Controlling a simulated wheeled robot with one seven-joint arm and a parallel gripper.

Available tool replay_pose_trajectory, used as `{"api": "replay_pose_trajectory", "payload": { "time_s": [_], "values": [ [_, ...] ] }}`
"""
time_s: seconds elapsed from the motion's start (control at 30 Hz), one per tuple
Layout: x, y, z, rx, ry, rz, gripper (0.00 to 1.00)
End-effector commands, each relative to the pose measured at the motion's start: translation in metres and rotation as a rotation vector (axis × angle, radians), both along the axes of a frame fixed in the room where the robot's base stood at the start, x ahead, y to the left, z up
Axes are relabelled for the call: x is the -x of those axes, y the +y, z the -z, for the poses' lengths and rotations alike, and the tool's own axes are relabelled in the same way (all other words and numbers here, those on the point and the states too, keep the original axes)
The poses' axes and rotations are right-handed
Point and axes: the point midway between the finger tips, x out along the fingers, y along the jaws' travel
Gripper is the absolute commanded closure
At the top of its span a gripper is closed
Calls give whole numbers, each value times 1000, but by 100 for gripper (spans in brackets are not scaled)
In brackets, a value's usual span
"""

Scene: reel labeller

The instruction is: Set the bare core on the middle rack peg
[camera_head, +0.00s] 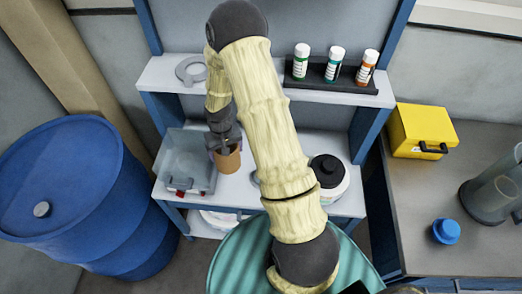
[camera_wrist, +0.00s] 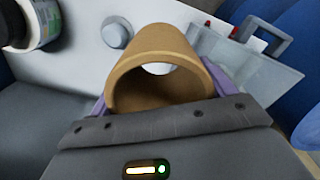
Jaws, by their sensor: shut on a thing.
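The bare core is an open brown cardboard tube (camera_head: 229,161). My gripper (camera_head: 224,146) is shut on it and holds it over the lower white shelf, just right of the clear bin. In the wrist view the core (camera_wrist: 158,55) sits between the purple finger pads, its round opening facing the camera. A round grey knob-like thing (camera_wrist: 117,32) stands on the white surface beside the core; I cannot tell whether it is a rack peg. No middle rack peg is clearly visible in the head view, where my arm hides part of the shelves.
A clear bin (camera_head: 173,178) with red clips stands close left of the core. A white reel with a black top (camera_head: 327,172) is at the right. A blue drum (camera_head: 65,190) stands left.

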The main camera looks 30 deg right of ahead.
Motion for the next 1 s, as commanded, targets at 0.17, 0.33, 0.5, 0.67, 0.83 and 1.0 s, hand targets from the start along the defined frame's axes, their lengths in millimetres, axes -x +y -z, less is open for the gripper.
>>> {"api": "replay_pose_trajectory", "payload": {
  "time_s": [0.17,0.33,0.5,0.67,0.83,1.0],
  "values": [
    [5,-55,28,2,2,199,42],
    [16,-105,52,0,2,399,42],
    [21,-124,60,-1,0,481,42],
    [21,-124,60,-1,0,482,42],
    [21,-124,60,-1,0,482,42],
    [21,-124,68,0,0,481,42]
  ]
}}
